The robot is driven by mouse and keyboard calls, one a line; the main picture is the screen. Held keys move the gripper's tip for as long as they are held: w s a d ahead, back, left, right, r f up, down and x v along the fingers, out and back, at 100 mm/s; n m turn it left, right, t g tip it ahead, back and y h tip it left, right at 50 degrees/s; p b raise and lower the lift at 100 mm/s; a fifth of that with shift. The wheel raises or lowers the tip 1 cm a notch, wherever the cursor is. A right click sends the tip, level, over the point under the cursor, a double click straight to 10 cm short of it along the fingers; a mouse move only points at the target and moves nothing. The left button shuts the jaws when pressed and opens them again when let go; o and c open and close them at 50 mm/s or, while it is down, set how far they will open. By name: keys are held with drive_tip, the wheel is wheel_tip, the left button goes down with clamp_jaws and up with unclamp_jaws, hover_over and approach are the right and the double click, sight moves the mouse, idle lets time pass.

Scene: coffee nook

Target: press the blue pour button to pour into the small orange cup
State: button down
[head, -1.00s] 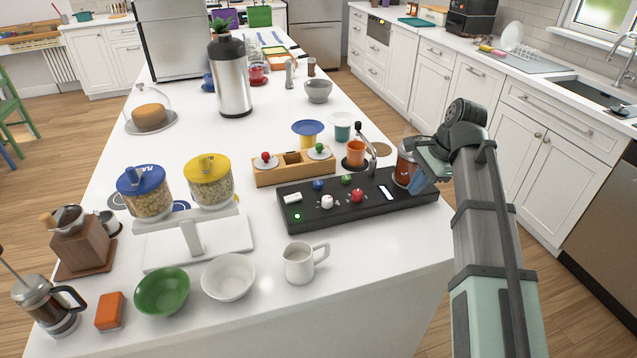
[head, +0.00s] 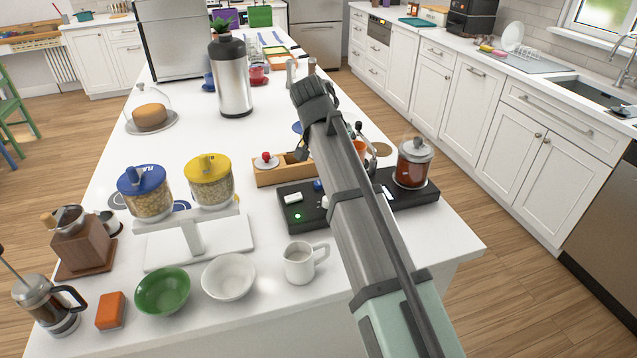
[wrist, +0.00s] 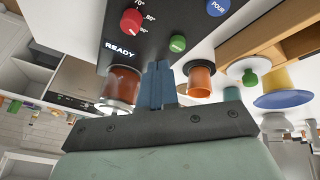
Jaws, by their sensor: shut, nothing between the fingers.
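The black machine (head: 410,196) sits on the white counter in the head view, partly hidden by my arm. The blue pour button (head: 318,185) just shows beside my arm. In the wrist view the button (wrist: 218,6), marked POUR, is at the top edge, up and right of my gripper (wrist: 158,85). My blue fingers are together and empty, apart from the button. The small orange cup (wrist: 201,80) stands right of the fingertips in the wrist view; in the head view the cup (head: 358,148) is partly behind my arm. My fingertips are hidden in the head view.
A green button (wrist: 178,43), a red knob (wrist: 132,22) and a READY display (wrist: 119,50) are near. A lidded glass jar (head: 412,165) stands at the machine's right end. A wooden box (head: 268,175) is behind it, a white mug (head: 299,262) in front.

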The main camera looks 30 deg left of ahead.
sight(315, 183)
drive_tip(key=s+a+r+n+t+h, duration=0.2)
drive_tip(key=a+r+n+t, duration=0.1)
drive_tip(key=a, duration=0.3)
drive_tip(key=shift+a+r, duration=0.3)
drive_tip(key=shift+r, duration=0.35)
drive_tip(key=shift+f, duration=4.4)
drive_tip(key=shift+f, duration=0.1)
drive_tip(key=shift+f, duration=0.35)
drive_tip(key=shift+f, duration=0.8)
drive_tip(key=shift+r, duration=1.25)
